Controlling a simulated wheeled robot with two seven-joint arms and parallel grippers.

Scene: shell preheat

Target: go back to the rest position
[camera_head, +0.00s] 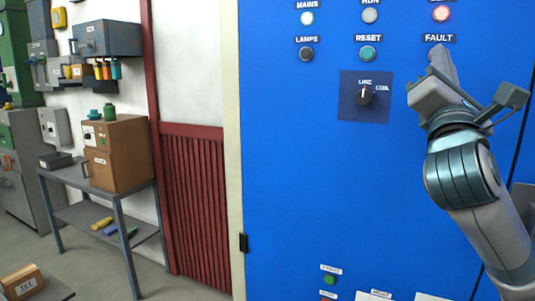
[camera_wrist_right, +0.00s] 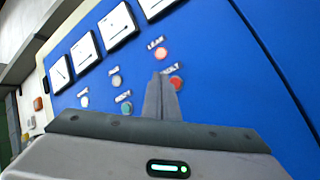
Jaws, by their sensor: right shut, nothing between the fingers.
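My right gripper (camera_head: 441,62) is raised in front of the blue cabinet (camera_head: 290,190), at the right of the head view. Its fingers are closed together and empty, and they cover the spot just under the FAULT label. In the right wrist view the shut fingers (camera_wrist_right: 161,95) point at the panel, with the red FAULT button (camera_wrist_right: 177,83) showing beside them. I cannot tell how far the tips are from the panel. A black LINE/COIL selector knob (camera_head: 365,95) is left of the gripper, its mark pointing roughly up. My left gripper is not in view.
The panel carries a lit red lamp (camera_head: 441,14), a RESET button (camera_head: 368,54) and a LAMPS button (camera_head: 306,54). White gauges (camera_wrist_right: 118,25) show in the wrist view. At left, a grey workbench (camera_head: 100,205) holds a brown box (camera_head: 118,155). A small labelled box (camera_head: 22,282) is at lower left.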

